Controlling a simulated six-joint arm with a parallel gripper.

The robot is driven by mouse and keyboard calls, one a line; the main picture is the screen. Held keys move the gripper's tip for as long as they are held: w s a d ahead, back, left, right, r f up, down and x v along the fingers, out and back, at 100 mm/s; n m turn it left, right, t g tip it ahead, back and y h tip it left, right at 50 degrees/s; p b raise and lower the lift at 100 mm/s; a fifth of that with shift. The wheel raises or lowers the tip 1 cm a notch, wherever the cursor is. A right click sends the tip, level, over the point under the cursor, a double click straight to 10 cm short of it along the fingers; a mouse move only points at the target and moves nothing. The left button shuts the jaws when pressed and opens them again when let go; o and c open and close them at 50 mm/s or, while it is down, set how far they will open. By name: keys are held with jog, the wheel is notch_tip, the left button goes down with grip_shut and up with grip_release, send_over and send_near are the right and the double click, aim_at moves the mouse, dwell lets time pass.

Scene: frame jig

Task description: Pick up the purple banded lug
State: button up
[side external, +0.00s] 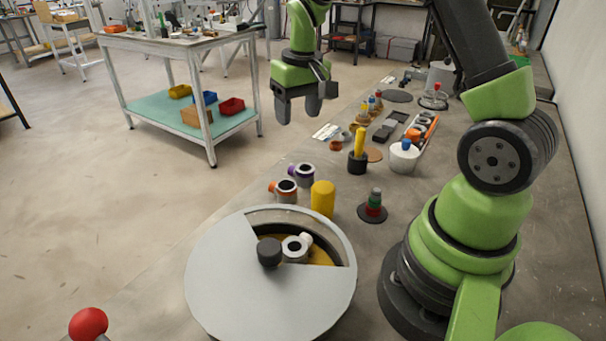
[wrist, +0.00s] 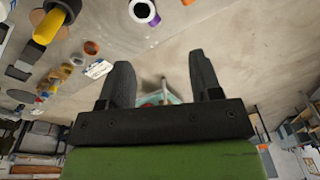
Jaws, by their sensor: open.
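The purple banded lug (side external: 301,174) is a grey ring-shaped piece with a purple band. It stands on the workbench in the side view, behind the orange banded lug (side external: 284,190) and the yellow cylinder (side external: 323,199). In the wrist view the purple banded lug (wrist: 144,12) is at the top edge, partly cut off. My gripper (side external: 299,112) is open and empty, well above the bench and farther back than the lug. In the wrist view its two fingers (wrist: 161,84) are spread apart with nothing between them.
A round grey drum (side external: 225,275) with a cut-out lid holds a white lug (side external: 296,248). A stacked-ring peg (side external: 374,205), a black cup with a yellow rod (side external: 358,150) and a white pot (side external: 404,157) stand nearby.

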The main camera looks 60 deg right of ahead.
notch_tip(320, 180, down, 6)
jog(key=d+g, duration=0.1)
jog(key=d, duration=0.2)
send_over(303, 170)
jog(key=f, duration=0.4)
jog(key=shift+s+a+f, duration=0.3)
jog(key=shift+s+a, duration=0.1)
notch_tip(303, 170, down, 6)
jog(key=shift+w+r, duration=0.1)
jog(key=shift+r, duration=0.05)
jog(key=shift+c, duration=0.2)
jog(key=c, duration=0.7)
